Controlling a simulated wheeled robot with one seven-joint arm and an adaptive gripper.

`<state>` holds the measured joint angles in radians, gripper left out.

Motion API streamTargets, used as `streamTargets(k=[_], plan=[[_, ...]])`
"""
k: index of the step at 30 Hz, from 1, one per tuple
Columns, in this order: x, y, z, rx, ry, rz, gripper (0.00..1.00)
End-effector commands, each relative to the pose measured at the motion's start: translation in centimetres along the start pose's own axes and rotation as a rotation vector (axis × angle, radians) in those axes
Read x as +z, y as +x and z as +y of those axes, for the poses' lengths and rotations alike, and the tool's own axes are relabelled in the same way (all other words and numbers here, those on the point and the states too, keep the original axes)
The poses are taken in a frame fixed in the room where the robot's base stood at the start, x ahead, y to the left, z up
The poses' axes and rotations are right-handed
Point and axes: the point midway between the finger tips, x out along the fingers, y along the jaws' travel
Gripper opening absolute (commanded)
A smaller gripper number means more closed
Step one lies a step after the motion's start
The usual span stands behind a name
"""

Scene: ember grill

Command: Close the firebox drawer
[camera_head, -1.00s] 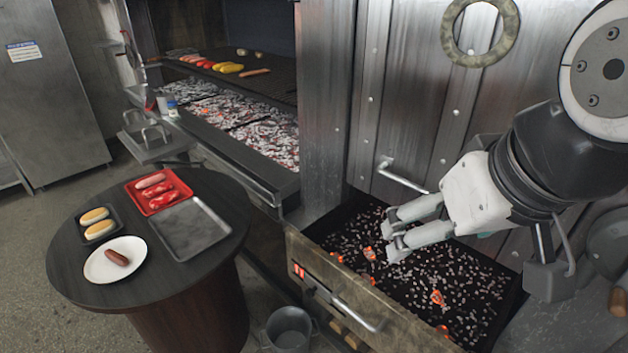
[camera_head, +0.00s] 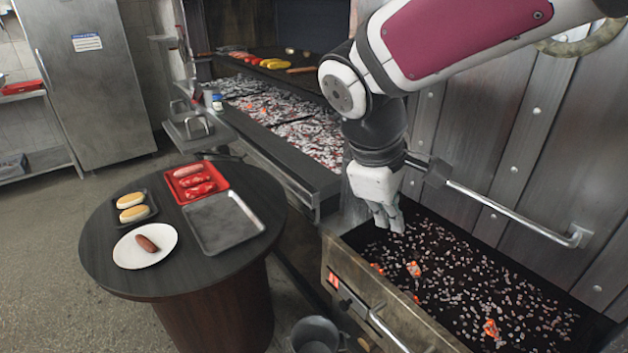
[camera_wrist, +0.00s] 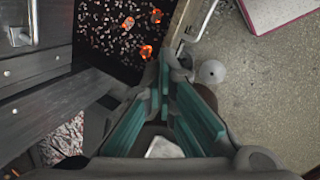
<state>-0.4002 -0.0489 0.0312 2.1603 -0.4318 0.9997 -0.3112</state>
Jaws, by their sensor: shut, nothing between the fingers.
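The firebox drawer (camera_head: 408,308) is pulled open at the lower right, with a worn metal front and a silver bar handle (camera_head: 386,328). Grey coals and a few glowing orange embers (camera_head: 414,269) lie inside it. My gripper (camera_head: 388,226) points down over the drawer's left end, near its corner, and is shut and empty. I cannot tell its exact height above the coals. In the wrist view, the teal-padded fingers (camera_wrist: 178,62) appear beside the drawer's front edge, with the drawer interior (camera_wrist: 105,62) to their left.
A round dark table (camera_head: 110,262) with food trays and a white plate stands left. A metal bucket (camera_head: 315,335) sits on the floor before the drawer. The grill bed (camera_head: 290,125) is behind my arm. A bar handle (camera_head: 515,215) juts out above the drawer.

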Motion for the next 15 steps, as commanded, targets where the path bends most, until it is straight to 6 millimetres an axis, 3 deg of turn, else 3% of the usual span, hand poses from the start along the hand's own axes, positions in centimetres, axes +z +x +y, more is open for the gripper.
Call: streamTargets(k=[1,8,15], plan=[[-2.5,1.9,-0.1,0.01,-0.096,-0.03,0.0],[-11.6,8.2,-1.6,0.085,-0.504,-0.153,0.0],[-20.7,15.4,-5.9,0.179,-0.918,-0.272,0.0]])
